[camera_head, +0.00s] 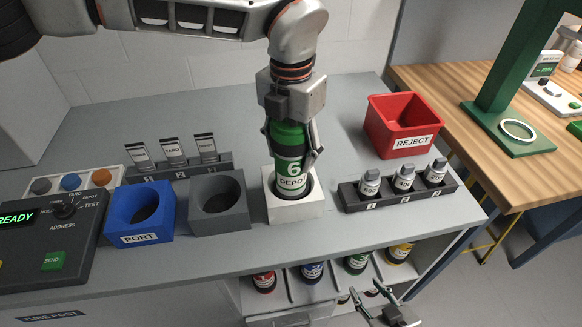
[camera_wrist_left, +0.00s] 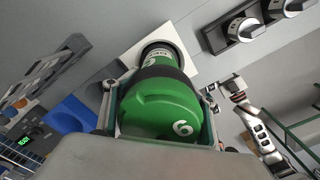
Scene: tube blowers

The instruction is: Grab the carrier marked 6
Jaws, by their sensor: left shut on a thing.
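The carrier marked 6 (camera_head: 293,168) is green with a dark band and a DEPOT label. It stands upright with its lower end in the white square socket (camera_head: 308,209) on the grey bench. My left gripper (camera_head: 291,150) comes down from above and is shut on the carrier, one finger on each side. In the left wrist view the carrier (camera_wrist_left: 165,110) lies between the fingers, its far end in the white socket (camera_wrist_left: 133,48). My right gripper (camera_head: 382,294) is low at the bottom edge, open and empty, away from the carrier.
A blue PORT socket (camera_head: 130,239) and a grey socket (camera_head: 240,222) stand left of the white one. A rack of small canisters (camera_head: 378,205) and a red REJECT bin (camera_head: 378,141) are to the right. A control panel (camera_head: 40,262) reads READY. Several carriers sit on the shelf below.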

